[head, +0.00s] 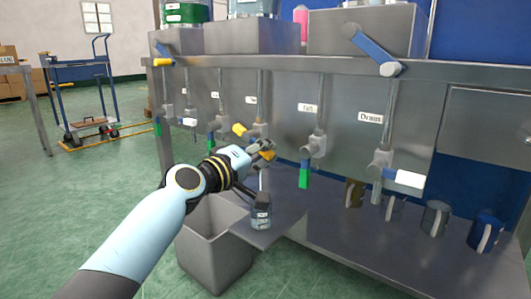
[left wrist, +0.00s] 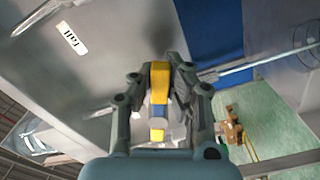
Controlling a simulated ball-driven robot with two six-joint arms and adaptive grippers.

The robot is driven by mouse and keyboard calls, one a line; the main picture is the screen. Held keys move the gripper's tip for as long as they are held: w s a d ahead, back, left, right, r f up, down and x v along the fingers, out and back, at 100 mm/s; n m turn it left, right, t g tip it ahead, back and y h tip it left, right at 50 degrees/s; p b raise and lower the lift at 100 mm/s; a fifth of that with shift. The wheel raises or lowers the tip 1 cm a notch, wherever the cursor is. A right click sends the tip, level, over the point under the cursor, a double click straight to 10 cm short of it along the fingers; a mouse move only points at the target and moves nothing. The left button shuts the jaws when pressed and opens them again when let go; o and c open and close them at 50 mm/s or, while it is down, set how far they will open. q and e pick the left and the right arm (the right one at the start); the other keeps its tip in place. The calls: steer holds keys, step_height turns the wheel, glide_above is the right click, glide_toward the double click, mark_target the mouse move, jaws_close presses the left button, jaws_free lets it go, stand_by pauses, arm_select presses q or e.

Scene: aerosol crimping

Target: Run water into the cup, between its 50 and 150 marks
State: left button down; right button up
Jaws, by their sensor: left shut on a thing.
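My left gripper (head: 264,149) is shut on a yellow tap handle (left wrist: 160,75), which shows between its fingers in the left wrist view (left wrist: 163,88). In the head view the handle is partly hidden by the fingers. The clear cup (head: 261,218) stands upright on a grey shelf (head: 272,232), below the gripper. My forearm and gripper stand beside and above the cup. Its marks and any water in it are too small to tell. My right gripper is not in view.
Other taps with green (head: 304,178) and white (head: 410,179) handles stand to the right. A grey bin (head: 213,262) is below the shelf's left edge. Several mugs, one of them blue (head: 487,230), are at the right. A blue trolley (head: 85,95) stands far left on open floor.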

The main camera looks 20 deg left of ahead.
arm_select(q)
steer(key=c, duration=1.3)
jaws_free()
steer(key=shift+o, duration=0.2)
steer(key=shift+s+a, duration=0.1)
steer(key=shift+s, duration=0.05)
steer(key=v, duration=1.1)
steer(key=shift+s, duration=0.4)
steer(key=shift+a, duration=0.1)
